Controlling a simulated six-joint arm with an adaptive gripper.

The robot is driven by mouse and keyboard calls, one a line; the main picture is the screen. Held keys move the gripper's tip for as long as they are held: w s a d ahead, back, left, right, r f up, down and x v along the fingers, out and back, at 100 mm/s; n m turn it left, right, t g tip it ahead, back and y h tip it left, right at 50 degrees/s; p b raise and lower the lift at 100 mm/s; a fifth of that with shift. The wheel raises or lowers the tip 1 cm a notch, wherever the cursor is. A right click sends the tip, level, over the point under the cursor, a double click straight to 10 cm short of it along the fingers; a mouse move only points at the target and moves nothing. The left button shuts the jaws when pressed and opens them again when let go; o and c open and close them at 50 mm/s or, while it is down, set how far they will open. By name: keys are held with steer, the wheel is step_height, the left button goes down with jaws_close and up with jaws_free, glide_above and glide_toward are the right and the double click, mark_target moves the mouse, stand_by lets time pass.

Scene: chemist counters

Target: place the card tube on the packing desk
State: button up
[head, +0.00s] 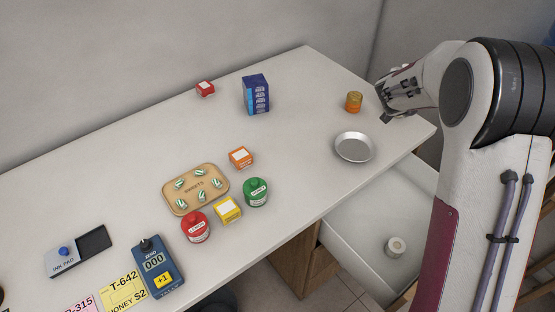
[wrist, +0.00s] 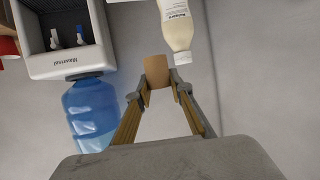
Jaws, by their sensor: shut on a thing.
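The brown card tube (wrist: 157,72) shows in the wrist view between the two fingertips of my gripper (wrist: 158,86), which is shut on it. In the head view my gripper (head: 399,93) is at the right, by the far right end of a long white desk (head: 310,85). The tube cannot be made out in the head view. I cannot tell whether this white desk is the packing desk.
On the desk are an amber jar (head: 354,102), a metal dish (head: 354,147), a blue box (head: 256,94) and a wooden tray (head: 168,198). An open drawer (head: 360,235) juts out below. The wrist view shows a white bottle (wrist: 177,25) and a water dispenser (wrist: 88,105).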

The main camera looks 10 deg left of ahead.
steer(key=w+a+n+t+y, duration=0.1)
steer(key=w+a+n+y, duration=0.35)
steer(key=a, duration=0.85)
steer(key=n+y, duration=0.3)
steer(key=y, duration=0.1)
glide_above(310, 115)
step_height(310, 115, down, 2)
steer(key=shift+y, duration=0.25)
steer(key=shift+s+f, duration=0.1)
steer(key=shift+f, duration=2.45)
steer(key=shift+f, duration=0.1)
steer(key=shift+f, duration=3)
steer(key=shift+f, duration=0.1)
steer(key=shift+f, duration=1.8)
steer(key=shift+f, duration=0.15)
